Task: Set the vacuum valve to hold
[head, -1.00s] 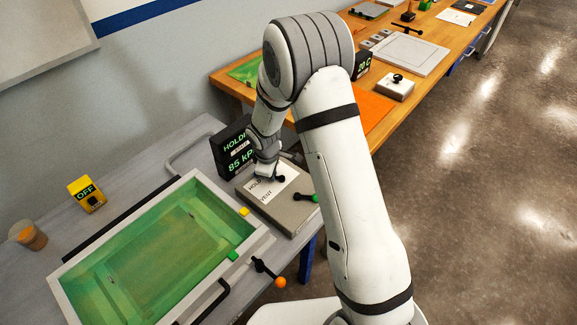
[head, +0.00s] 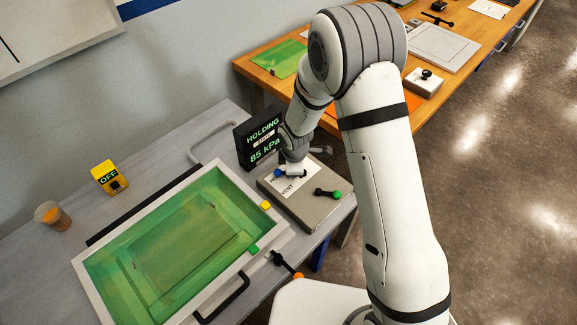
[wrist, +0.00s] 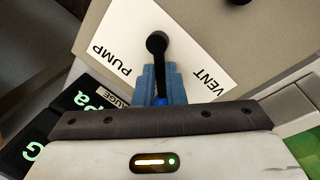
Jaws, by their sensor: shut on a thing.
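The vacuum valve is a black lever with a blue tip, seen in the wrist view (wrist: 158,62). It turns over a white label plate (wrist: 205,55) on a grey-beige box (head: 325,210). PUMP and VENT are readable on either side of the lever; the HOLD mark is covered by my gripper. My gripper (wrist: 160,88) has its blue fingers shut on the lever near its blue tip. In the head view my gripper (head: 288,172) is low over the plate, beside the gauge (head: 262,140), which reads HOLDING and 85 kPa.
A green-knobbed lever (head: 328,193) sits on the same box. The resin bath (head: 92,275) with green contents lies to the left, with an orange-knobbed lever (head: 285,264) at its corner.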

